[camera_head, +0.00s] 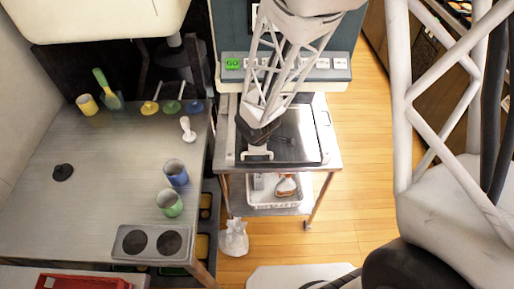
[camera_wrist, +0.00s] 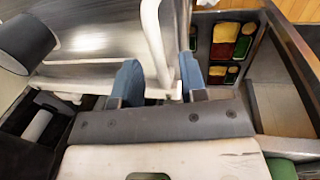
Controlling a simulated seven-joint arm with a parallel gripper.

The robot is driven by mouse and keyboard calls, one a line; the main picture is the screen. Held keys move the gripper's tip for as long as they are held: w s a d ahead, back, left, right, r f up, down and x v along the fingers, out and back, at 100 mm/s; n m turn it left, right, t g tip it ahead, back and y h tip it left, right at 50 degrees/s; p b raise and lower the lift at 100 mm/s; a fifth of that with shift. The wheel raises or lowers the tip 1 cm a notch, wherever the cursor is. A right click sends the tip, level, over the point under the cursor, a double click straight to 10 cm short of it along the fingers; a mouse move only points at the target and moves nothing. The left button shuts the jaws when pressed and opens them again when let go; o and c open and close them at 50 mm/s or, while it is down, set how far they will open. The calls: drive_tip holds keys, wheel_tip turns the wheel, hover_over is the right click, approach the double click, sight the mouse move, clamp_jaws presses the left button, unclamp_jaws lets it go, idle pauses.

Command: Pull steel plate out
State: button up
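The steel plate (camera_head: 302,128) lies flat on top of the small steel cart, under the control panel, with a dark rim on its right side. My gripper (camera_head: 258,150) is low over the plate's front left part, partly hidden by my arm. In the wrist view the two blue fingers of my gripper (camera_wrist: 160,82) are spread apart. A pale metal bar (camera_wrist: 156,42) runs between them, with a gap on at least one side. Shiny steel surface (camera_wrist: 95,42) shows beyond the left finger. Whether a finger touches the bar is hard to tell.
A steel table (camera_head: 110,185) on the left carries a blue cup (camera_head: 176,172), a green cup (camera_head: 170,202) and a double hotplate (camera_head: 152,242). A white basket (camera_head: 262,200) sits on the cart's lower shelf. Wooden floor (camera_head: 345,215) right of the cart is clear.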

drive_tip(key=shift+w+f, duration=0.1)
drive_tip(key=shift+f, duration=0.3)
clamp_jaws()
drive_tip(key=shift+s, duration=0.2)
drive_tip(key=s, duration=2.4)
drive_tip(key=shift+s, duration=0.25)
unclamp_jaws()
